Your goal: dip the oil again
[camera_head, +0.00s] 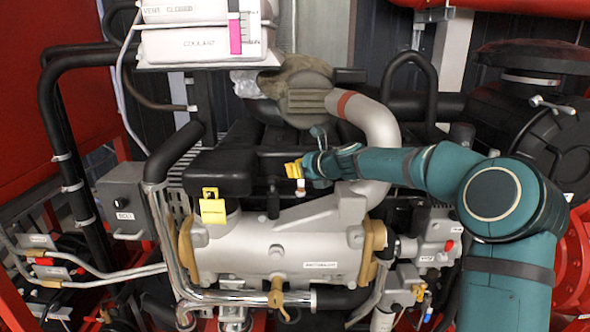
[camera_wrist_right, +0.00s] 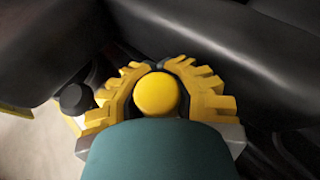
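The oil dipstick's round yellow handle (camera_wrist_right: 157,95) sits between the two yellow fingers of my right gripper (camera_wrist_right: 158,72) in the right wrist view. The fingertips close in on both sides of it and appear to touch it. In the head view my right gripper (camera_head: 297,169) is over the middle of the engine, above the silver cylinder, with its arm coming from the right. A small pale fitting (camera_head: 300,186) shows just below it. The dipstick's rod and tube cannot be made out. My left gripper is not in view.
A yellow tag (camera_head: 213,210) hangs on the engine left of the gripper. A white coolant tank (camera_head: 200,43) stands at the back left. Silver exhaust pipe (camera_head: 372,130) and black hoses (camera_head: 180,150) crowd the space around the gripper. A silver cylinder (camera_head: 285,248) lies in front.

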